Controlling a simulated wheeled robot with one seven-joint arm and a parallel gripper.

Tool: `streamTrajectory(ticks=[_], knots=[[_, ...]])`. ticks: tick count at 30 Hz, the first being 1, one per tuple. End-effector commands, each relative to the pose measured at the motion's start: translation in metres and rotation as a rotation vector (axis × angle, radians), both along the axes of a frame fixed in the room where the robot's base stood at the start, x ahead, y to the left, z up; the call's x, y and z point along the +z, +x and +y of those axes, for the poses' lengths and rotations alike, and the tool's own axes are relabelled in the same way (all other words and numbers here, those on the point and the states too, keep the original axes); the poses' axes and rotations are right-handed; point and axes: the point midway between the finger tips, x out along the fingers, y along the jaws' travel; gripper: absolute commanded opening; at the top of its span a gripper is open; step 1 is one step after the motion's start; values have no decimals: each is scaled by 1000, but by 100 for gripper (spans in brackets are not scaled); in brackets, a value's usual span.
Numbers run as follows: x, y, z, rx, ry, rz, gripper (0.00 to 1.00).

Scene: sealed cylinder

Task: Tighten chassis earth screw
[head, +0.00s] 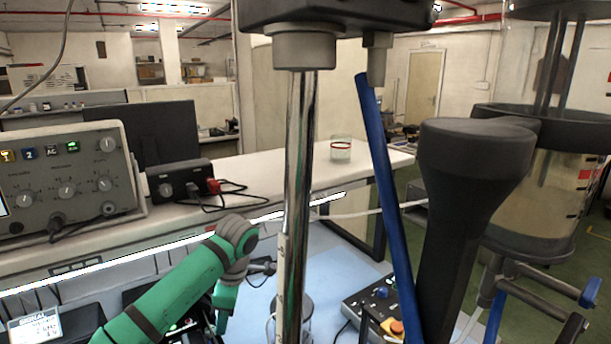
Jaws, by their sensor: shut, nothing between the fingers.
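I cannot make out a chassis earth screw in this view. A grey instrument chassis (70,180) with knobs and coloured buttons stands on the bench at the left, and a cable plugs into its front. A green arm (170,295) with a grey joint (238,238) reaches in from the lower left and bends downward at the joint. I cannot make out any gripper fingers on it. A clear sealed cylinder (530,195) with a black top flange stands at the right.
A shiny vertical rod (298,150), a blue tube (385,190) and a thick black column (460,220) block the middle and right. A small black box (180,181) with cables and a glass beaker (341,149) sit on the white bench. A control box (372,303) lies below on a blue surface.

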Motion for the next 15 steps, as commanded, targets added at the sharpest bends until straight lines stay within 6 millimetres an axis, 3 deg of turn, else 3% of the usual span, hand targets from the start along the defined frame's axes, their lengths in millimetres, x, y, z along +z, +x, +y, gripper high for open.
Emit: streamTrajectory(ticks=[1,15], knots=[[1,-2,9,16,17,4,0],[7,1,-6,6,16,3,0]])
